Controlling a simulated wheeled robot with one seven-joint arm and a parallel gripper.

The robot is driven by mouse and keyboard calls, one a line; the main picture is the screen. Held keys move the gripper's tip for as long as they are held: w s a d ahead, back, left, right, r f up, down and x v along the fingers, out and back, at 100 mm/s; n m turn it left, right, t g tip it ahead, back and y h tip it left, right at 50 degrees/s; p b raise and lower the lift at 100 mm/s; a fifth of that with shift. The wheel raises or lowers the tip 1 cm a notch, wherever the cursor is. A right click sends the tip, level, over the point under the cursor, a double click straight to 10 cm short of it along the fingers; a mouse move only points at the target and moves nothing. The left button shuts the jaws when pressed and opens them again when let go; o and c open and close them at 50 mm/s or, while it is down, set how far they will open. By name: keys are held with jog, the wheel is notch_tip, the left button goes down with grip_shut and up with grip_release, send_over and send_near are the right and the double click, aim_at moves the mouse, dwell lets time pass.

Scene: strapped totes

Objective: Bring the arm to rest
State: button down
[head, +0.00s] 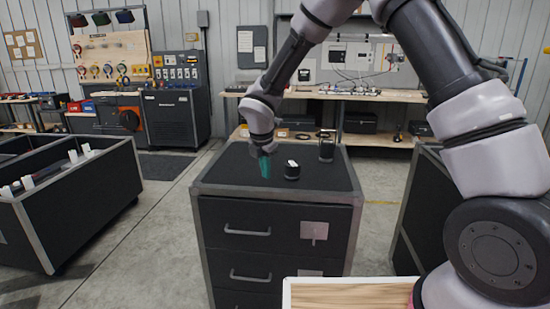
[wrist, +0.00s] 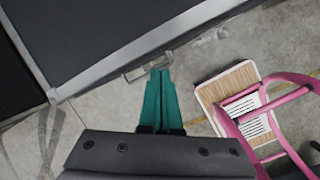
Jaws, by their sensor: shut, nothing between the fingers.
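My gripper (head: 264,168) has teal fingers and hangs pointing down near the left part of the black-topped drawer cabinet (head: 235,170) in the head view. The wrist view shows the teal fingers (wrist: 161,98) together, with nothing between them. My arm bends up from the right of the head view, over the cabinet and down to the gripper.
A small black round item (head: 292,172) with a white top and a dark framed item (head: 326,150) stand on the cabinet. A wooden board (head: 345,296) with a white rim is close in front, beside a pink tube frame (wrist: 280,103). A dark bin (head: 85,200) stands left; floor between is clear.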

jog(key=s+d+r+m+t, duration=0.1)
jog(key=s+d+r+m, duration=0.2)
jog(key=d+r+m, duration=0.65)
jog(key=s+d+r+m, duration=0.4)
jog(key=d+r+m, duration=0.3)
jog(key=d+r, duration=0.5)
jog(key=s+d+r+m+t+y, duration=0.1)
jog(key=s+d+r+m, duration=0.2)
jog(key=s+m, duration=0.5)
jog(key=s+d+r+m+t+y, duration=0.1)
jog(key=s+d+r+m, duration=0.3)
jog(key=s+m, duration=0.4)
jog(key=shift+d+r+t+y, duration=0.15)
jog(key=shift+d+t+y, duration=0.2)
jog(key=shift+d, duration=0.55)
